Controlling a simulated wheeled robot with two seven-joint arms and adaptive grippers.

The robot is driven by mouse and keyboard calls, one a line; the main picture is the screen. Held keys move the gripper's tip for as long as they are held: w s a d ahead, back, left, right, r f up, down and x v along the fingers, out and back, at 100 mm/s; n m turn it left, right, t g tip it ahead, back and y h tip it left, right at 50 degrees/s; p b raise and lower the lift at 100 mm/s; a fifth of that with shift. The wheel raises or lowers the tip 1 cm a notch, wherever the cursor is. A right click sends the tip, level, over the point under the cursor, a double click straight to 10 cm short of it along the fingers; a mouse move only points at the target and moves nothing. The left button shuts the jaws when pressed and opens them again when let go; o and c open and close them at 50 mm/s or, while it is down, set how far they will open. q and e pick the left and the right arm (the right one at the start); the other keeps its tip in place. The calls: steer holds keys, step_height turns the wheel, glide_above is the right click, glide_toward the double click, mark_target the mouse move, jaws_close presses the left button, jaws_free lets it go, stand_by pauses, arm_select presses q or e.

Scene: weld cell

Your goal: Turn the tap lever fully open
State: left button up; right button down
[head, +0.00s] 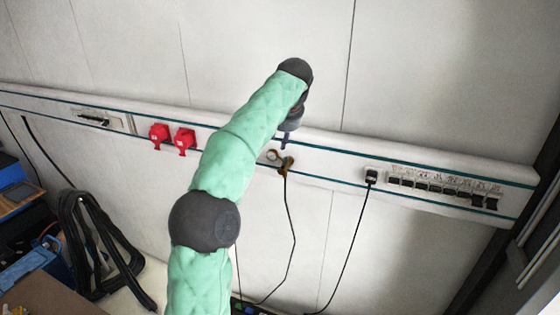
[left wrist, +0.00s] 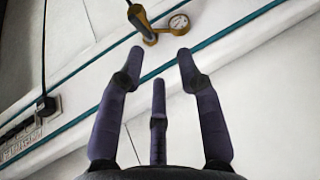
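The tap (head: 285,163) is a small brass-coloured fitting on the white wall rail, with a round gauge (head: 273,155) beside it. In the left wrist view the tap (left wrist: 143,24) and the gauge (left wrist: 178,22) are at the top, beyond the fingertips. I cannot tell which part of the tap is the lever or how far it is turned. My left gripper (left wrist: 160,60) has its three dark fingers spread, with nothing between them. In the head view the gripper (head: 285,139) is just above the tap, partly hidden by my arm. My right gripper is not in view.
A black hose (head: 291,230) hangs from the tap. Red sockets (head: 184,141) are left of my arm on the rail (head: 330,158). A plugged black cable (head: 354,230) and a row of switches (head: 440,186) are to the right. The wall above is bare.

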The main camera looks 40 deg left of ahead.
mark_target(283, 166)
arm_select(q)
steer(key=shift+g+h, duration=0.4)
steer(key=shift+h, duration=0.1)
steer(key=f, duration=0.3)
steer(key=w+f, duration=0.1)
steer(key=f, duration=0.5)
steer(key=shift+w+a+f, duration=0.25)
steer(key=shift+w+f, duration=0.1)
steer(key=shift+f, duration=0.05)
